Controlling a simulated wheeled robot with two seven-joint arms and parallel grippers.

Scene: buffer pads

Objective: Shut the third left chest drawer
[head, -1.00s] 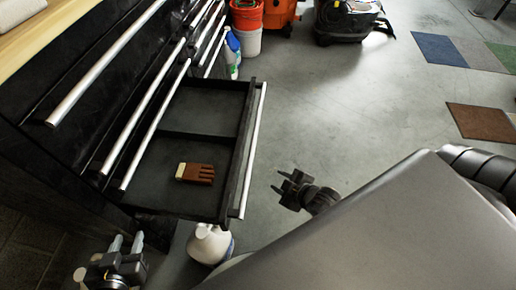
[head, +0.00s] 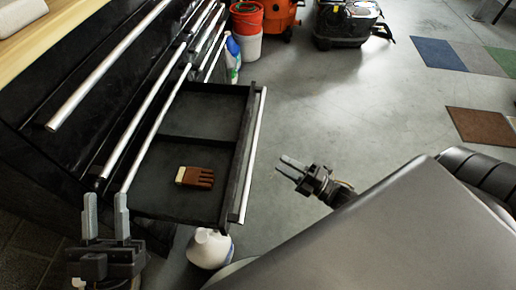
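A black tool chest (head: 60,150) with long silver handles stands at the left. One of its drawers (head: 205,122) is pulled far out, with a silver handle (head: 252,155) along its front edge. My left gripper (head: 106,216) is open and empty, fingers pointing up, beside the drawer's near left side. My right gripper (head: 285,168) is to the right of the drawer front, apart from its handle, with its two fingers parted and nothing between them.
A white jug (head: 209,248) stands on the floor below the drawer's near corner. Bottles (head: 232,55), a red and white bucket (head: 247,30) and an orange case (head: 279,15) stand behind.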

